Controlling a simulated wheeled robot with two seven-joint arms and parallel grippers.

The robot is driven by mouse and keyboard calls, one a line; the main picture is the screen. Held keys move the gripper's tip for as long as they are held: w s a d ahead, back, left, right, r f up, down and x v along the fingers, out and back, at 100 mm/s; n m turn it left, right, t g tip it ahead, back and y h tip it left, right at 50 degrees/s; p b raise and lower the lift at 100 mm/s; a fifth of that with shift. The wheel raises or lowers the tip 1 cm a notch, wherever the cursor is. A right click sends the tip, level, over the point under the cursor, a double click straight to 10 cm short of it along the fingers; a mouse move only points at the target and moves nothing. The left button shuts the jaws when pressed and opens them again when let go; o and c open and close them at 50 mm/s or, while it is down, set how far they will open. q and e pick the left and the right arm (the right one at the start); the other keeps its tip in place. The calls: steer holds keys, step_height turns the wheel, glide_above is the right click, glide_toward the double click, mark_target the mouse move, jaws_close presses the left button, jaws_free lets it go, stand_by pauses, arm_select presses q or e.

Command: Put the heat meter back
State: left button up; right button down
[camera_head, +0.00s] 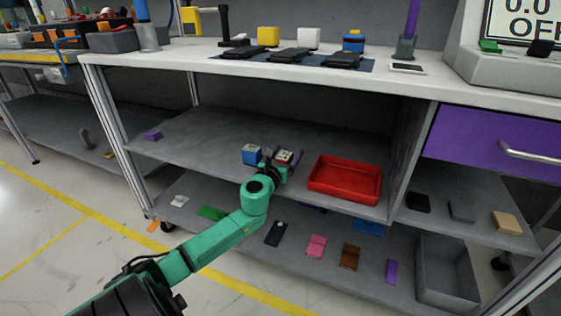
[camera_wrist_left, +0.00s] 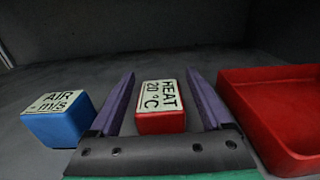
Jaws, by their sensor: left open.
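The heat meter (camera_wrist_left: 160,107) is a small red box with a white label reading "HEAT 20 °C". It stands on the middle shelf, and in the head view it shows small (camera_head: 284,157) at the end of my green left arm. My left gripper (camera_wrist_left: 160,95) is open, with its purple fingers on either side of the heat meter. Gaps show between the fingers and the box. In the head view the gripper (camera_head: 282,160) partly hides the meter. My right gripper is in neither view.
A blue air meter (camera_wrist_left: 58,118) stands left of the gripper, also seen in the head view (camera_head: 251,154). A red tray (camera_head: 345,179) lies close on the right. The grey middle shelf (camera_head: 190,140) has free room at left. The white worktop (camera_head: 300,66) overhangs it.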

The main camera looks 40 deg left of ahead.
arm_select(q)
steer(key=p+v, duration=0.1)
steer(key=v, duration=1)
steer(key=shift+s+p, duration=0.2)
steer(key=shift+p, duration=0.15)
steer(key=shift+d, duration=0.1)
